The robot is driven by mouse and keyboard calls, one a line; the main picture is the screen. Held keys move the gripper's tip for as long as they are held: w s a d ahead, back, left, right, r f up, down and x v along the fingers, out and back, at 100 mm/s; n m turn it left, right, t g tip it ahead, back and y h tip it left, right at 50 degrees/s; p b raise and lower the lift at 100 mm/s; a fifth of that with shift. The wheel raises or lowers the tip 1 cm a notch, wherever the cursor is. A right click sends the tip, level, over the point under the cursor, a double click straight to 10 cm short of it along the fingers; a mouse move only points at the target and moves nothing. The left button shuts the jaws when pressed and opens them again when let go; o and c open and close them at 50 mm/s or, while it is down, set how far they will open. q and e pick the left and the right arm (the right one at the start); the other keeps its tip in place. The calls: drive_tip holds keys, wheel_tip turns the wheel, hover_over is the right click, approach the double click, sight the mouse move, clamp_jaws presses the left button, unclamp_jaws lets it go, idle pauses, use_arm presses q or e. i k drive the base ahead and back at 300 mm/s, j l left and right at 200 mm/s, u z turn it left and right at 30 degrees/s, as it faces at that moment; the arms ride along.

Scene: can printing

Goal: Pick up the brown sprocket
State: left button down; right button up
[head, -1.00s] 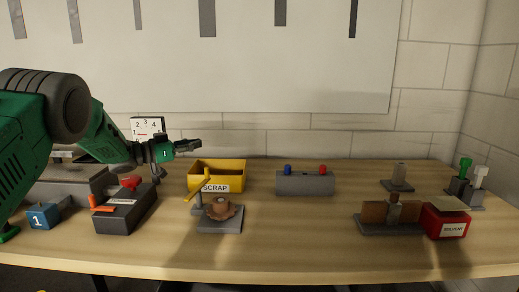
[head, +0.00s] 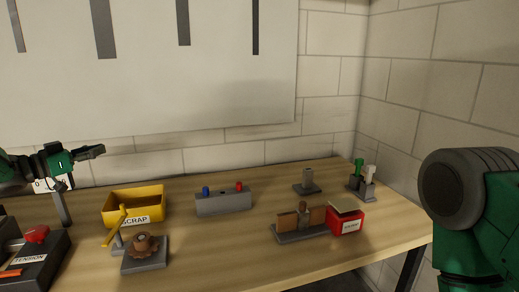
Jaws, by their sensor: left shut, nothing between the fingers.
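The brown sprocket (head: 144,245) lies on a grey square base (head: 146,262) on the table, left of the middle in the head view. A yellow lever (head: 116,228) stands just left of it. My left gripper (head: 92,152) is shut and empty, up and to the left of the sprocket, above the table's back part and clear of it. My right arm shows at the right edge, but its gripper is out of view.
A yellow scrap bin (head: 134,203) stands behind the sprocket. A grey block with blue and red knobs (head: 223,202) is to its right. A red solvent box (head: 346,222) and a brown-plated fixture (head: 300,224) stand farther right. A tension box (head: 32,256) is at left.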

sight(150, 244)
drive_tip(key=k+j, duration=0.7)
drive_tip(key=k, duration=0.15)
